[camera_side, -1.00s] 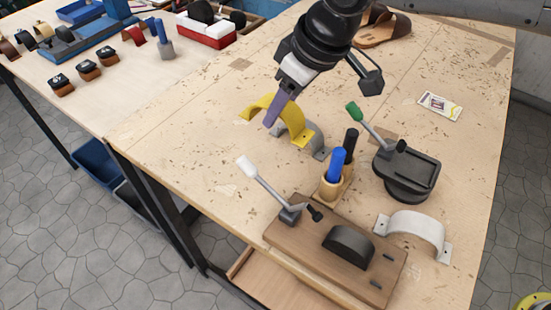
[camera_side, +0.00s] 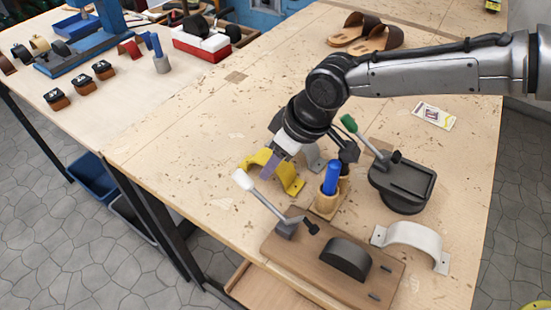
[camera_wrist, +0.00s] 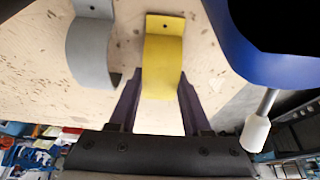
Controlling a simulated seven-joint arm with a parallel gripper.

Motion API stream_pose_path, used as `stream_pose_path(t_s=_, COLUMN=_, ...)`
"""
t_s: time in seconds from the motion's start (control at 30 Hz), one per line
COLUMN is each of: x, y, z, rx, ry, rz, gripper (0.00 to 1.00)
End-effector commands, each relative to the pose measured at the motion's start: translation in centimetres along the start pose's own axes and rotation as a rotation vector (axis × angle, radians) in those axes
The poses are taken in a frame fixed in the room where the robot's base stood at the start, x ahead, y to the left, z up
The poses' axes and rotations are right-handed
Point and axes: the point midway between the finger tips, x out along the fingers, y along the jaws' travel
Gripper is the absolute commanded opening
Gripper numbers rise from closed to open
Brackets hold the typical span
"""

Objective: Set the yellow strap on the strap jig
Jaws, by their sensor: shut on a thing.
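The yellow strap (camera_side: 288,184) is an arched band with flat holed ends, left of centre in the side view. My gripper (camera_side: 269,168) is shut on it, with purple fingers at its arch. In the wrist view the strap (camera_wrist: 162,65) sits between the two fingertips (camera_wrist: 160,80). Its height above the table is hard to tell. The strap jig (camera_side: 290,251) is a brown board at the front edge, with a dark half-round form (camera_side: 346,260) and a white-handled clamp lever (camera_side: 262,200). The form carries no strap.
A grey strap (camera_side: 312,158) lies close behind the yellow one. A wooden holder with a blue-handled tool (camera_side: 331,178) stands just right. A white strap (camera_side: 410,236) and a dark fixture with a green-handled lever (camera_side: 402,180) are further right.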

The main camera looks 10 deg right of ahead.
Motion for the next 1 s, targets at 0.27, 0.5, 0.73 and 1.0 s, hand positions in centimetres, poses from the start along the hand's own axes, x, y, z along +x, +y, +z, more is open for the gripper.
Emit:
stream_pose_path(t_s=0.27, x=0.2, y=0.0, z=0.1, rx=0.000, ry=0.000, rz=0.000, gripper=0.65)
stream_pose_path(t_s=0.5, x=0.2, y=0.0, z=0.1, rx=0.000, ry=0.000, rz=0.000, gripper=0.79)
stream_pose_path(t_s=0.73, x=-0.4, y=0.0, z=-0.1, rx=0.000, ry=0.002, rz=0.000, gripper=0.79)
stream_pose_path(t_s=1.0, x=-5.2, y=0.0, z=-0.1, rx=0.000, ry=0.005, rz=0.000, gripper=0.79)
